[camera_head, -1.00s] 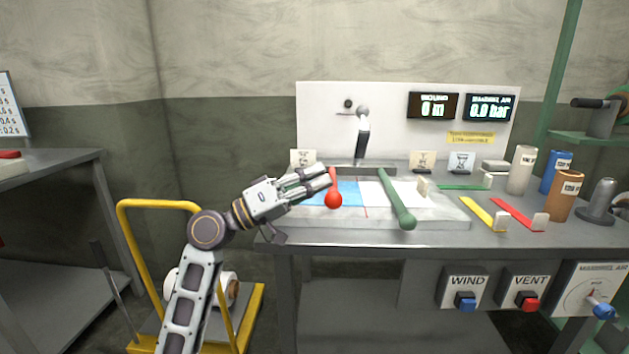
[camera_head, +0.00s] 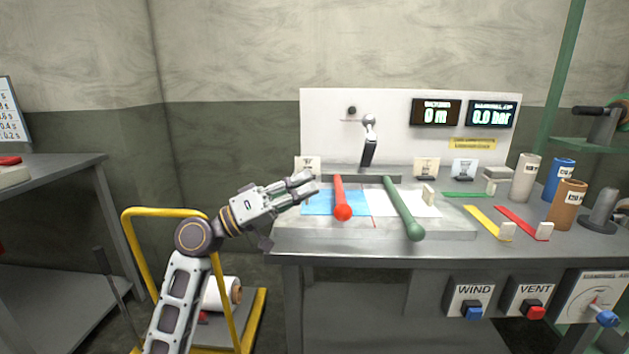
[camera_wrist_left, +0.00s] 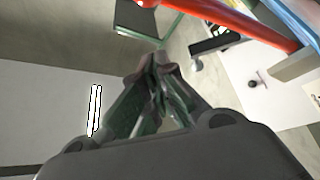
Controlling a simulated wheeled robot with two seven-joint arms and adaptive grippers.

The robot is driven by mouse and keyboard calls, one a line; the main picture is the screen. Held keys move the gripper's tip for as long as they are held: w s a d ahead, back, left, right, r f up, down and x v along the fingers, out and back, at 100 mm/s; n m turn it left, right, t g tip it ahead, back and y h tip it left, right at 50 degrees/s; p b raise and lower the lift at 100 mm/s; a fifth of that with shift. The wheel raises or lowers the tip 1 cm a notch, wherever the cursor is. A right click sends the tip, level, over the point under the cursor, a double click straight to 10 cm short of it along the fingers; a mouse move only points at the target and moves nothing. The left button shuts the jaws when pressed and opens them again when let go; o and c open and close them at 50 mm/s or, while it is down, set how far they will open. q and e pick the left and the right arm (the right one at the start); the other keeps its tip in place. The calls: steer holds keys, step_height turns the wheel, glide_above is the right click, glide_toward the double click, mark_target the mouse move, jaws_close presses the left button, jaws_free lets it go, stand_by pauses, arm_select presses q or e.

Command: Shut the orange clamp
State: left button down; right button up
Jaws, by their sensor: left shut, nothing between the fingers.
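The orange clamp's lever (camera_head: 341,196), a red-orange bar with a round knob, lies over the blue sheet on the bench block and points toward me. Its bar also crosses the top right of the left wrist view (camera_wrist_left: 240,20). I cannot tell how firmly it is pressed down. My left gripper (camera_head: 312,185) is just left of the lever, with its fingers together and empty, and a small gap shows between them. The closed fingertips also show in the left wrist view (camera_wrist_left: 158,68). My right gripper is not in view.
A green lever (camera_head: 402,208) lies right of the orange one. A black-handled crank (camera_head: 368,150) stands behind on the white panel (camera_head: 330,120). Yellow and red strips and several cylinders are at the right. A yellow trolley (camera_head: 160,212) stands left of the bench (camera_head: 450,250).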

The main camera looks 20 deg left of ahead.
arm_select(q)
steer(key=v, duration=0.5)
steer(key=shift+w+a+f, duration=0.15)
steer(key=shift+a+f, duration=0.05)
